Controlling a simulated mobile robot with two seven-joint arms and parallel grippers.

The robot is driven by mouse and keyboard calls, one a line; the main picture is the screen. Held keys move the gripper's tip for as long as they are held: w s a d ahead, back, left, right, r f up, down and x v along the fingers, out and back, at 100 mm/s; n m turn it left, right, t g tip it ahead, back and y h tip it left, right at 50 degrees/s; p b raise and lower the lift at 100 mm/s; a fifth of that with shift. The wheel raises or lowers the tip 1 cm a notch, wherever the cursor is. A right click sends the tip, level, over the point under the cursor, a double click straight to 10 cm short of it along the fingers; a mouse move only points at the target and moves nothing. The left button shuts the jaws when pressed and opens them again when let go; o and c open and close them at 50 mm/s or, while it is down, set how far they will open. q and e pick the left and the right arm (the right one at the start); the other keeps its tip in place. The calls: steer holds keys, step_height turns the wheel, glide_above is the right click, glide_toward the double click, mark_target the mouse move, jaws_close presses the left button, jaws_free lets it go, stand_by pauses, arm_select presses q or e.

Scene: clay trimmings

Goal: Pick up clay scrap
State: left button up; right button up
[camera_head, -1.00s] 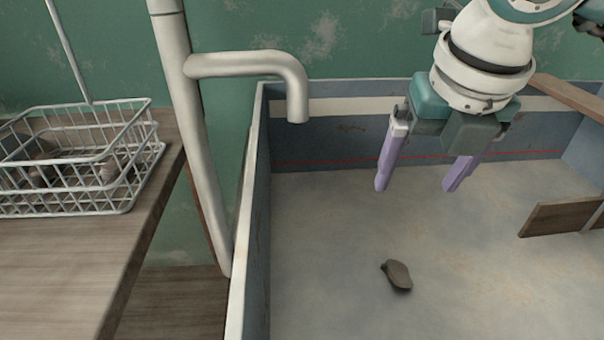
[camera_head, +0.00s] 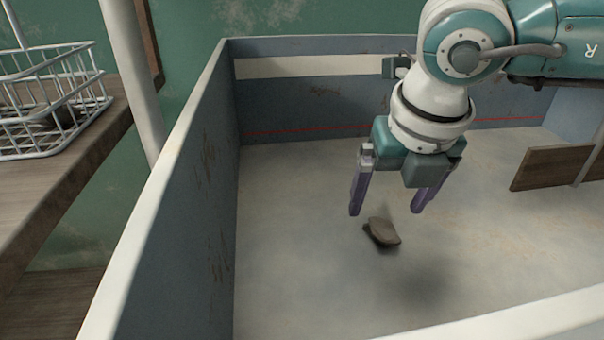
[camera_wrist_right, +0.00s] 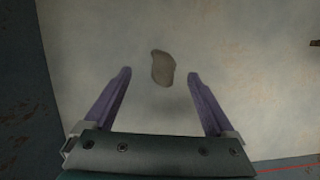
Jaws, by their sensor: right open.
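The clay scrap (camera_head: 382,232) is a small grey-brown lump lying on the pale floor of a walled bin. My right gripper (camera_head: 384,212) is open and empty, pointing down above the bin floor close to the scrap. In the right wrist view the scrap (camera_wrist_right: 162,68) shows ahead of the gap between the purple fingers (camera_wrist_right: 158,85), with neither finger touching it. My left gripper is not in view.
The bin has blue-grey walls with a pale rim (camera_head: 165,165) at left and another along the front. A wooden board (camera_head: 550,167) stands in the bin at right. A white wire basket (camera_head: 50,100) sits on a wooden shelf at left. The floor around the scrap is clear.

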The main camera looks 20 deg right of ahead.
mark_target(384, 226)
steer(key=x, duration=0.2)
steer(key=s+b+x, duration=0.1)
steer(key=x, duration=0.1)
steer(key=shift+d+f+b, duration=0.2)
steer(key=shift+f+b, duration=0.05)
steer(key=shift+b, duration=0.05)
steer(key=shift+w+f, duration=0.25)
steer(key=shift+f, duration=0.1)
jaws_close()
